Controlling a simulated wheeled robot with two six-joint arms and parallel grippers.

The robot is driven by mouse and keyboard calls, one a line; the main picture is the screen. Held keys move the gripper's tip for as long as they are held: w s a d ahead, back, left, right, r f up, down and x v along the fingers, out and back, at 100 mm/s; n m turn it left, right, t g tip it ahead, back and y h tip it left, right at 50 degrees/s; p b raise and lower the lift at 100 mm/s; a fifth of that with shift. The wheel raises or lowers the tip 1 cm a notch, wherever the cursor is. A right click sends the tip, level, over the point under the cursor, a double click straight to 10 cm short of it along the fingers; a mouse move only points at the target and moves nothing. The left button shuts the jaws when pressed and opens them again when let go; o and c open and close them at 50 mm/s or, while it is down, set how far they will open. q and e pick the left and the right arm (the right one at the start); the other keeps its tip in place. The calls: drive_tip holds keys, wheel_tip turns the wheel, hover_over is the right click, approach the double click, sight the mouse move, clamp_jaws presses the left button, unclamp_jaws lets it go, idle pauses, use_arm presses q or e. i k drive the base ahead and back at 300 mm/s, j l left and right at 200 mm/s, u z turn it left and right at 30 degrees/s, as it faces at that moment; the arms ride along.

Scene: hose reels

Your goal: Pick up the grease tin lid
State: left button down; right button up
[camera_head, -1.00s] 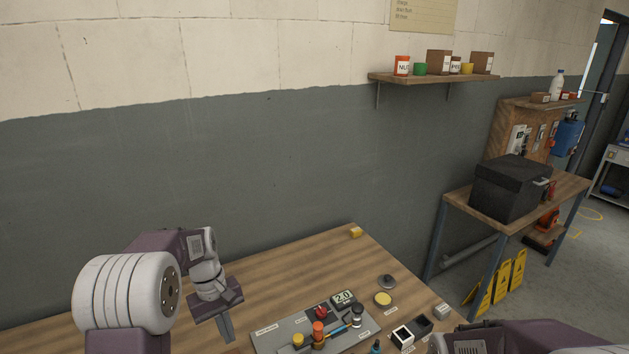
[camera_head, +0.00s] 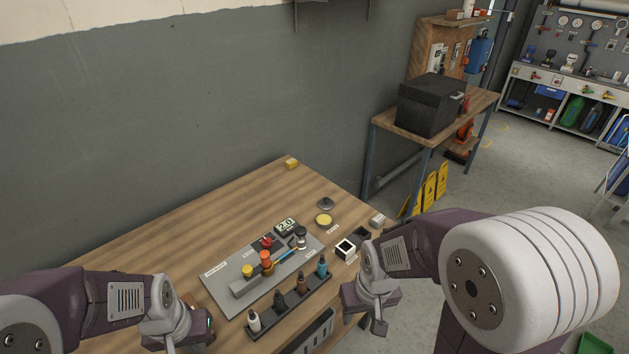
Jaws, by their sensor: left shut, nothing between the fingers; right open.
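A small dark grey round lid with a knob (camera_head: 326,203) lies on the wooden workbench (camera_head: 215,230), apparently the grease tin lid. Just in front of it stands an open round tin with yellow contents (camera_head: 324,220). My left gripper (camera_head: 180,342) is at the bottom left, low by the near side of the bench, shut and well away from the lid. My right gripper (camera_head: 378,322) is at the bench's right front side, open and empty, pointing down. It is clearly apart from the lid.
A grey tool board (camera_head: 222,287) with a gauge and coloured caps lies left of the tin. A rack of small bottles (camera_head: 291,306) stands in front. Small square boxes (camera_head: 345,249) sit right of the tin. A yellow block (camera_head: 291,163) lies at the back corner.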

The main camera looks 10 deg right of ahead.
sight(325, 203)
drive_tip(key=i+l+u, duration=0.2)
drive_tip(key=l+u, duration=0.3)
drive_tip(key=i+l+u, duration=0.1)
drive_tip(key=l+u, duration=0.35)
drive_tip(key=l, duration=0.2)
drive_tip(key=l+u, duration=0.5)
drive_tip(key=k+l+u, duration=0.1)
drive_tip(key=l+u, duration=0.35)
drive_tip(key=l, duration=0.25)
drive_tip(key=k+l+u, duration=0.2)
drive_tip(key=l+u, duration=0.3)
drive_tip(key=l, duration=0.15)
